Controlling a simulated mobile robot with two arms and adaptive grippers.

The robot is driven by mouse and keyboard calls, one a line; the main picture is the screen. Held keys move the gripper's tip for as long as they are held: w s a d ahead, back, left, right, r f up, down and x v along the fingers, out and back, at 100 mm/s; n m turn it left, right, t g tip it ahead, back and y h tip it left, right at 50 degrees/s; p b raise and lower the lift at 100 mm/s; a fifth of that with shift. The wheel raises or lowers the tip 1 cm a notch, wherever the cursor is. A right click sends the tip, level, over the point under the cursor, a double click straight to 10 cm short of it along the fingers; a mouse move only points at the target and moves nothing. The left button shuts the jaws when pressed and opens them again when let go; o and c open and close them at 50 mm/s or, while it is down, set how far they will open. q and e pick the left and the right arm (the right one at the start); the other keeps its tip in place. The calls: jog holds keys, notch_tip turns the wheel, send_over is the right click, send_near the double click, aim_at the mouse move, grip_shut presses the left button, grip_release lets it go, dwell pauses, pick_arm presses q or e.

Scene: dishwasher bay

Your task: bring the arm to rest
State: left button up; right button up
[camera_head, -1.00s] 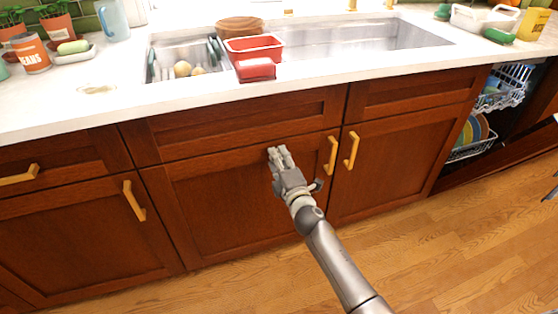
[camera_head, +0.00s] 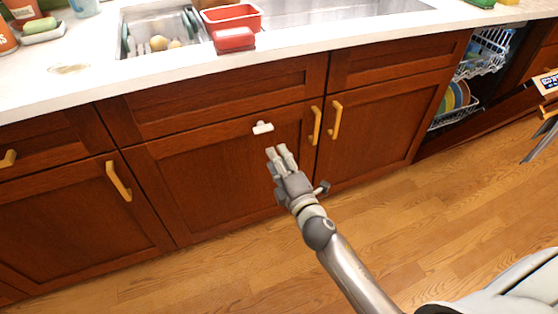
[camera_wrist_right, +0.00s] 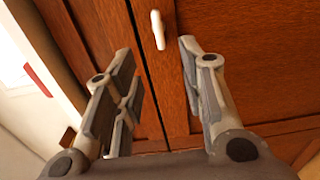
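My right arm reaches up from the bottom right of the head view. Its gripper (camera_head: 280,152) is in front of the brown cabinet door (camera_head: 215,185) below the sink. In the right wrist view the two fingers (camera_wrist_right: 158,100) stand well apart with nothing between them. A small white piece (camera_head: 262,128) shows against the door just beyond the fingertips. It also shows in the wrist view (camera_wrist_right: 158,30), beyond the fingers. I cannot tell what it is. My left gripper is not in view.
The white counter (camera_head: 85,95) runs above the cabinets. A red container (camera_head: 233,38) stands by the sink. Brass handles (camera_head: 316,125) stick out right of the gripper. A dishwasher rack (camera_head: 487,55) shows at the right. The wooden floor (camera_head: 440,215) is clear in the middle.

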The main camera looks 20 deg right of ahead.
dwell(0.5)
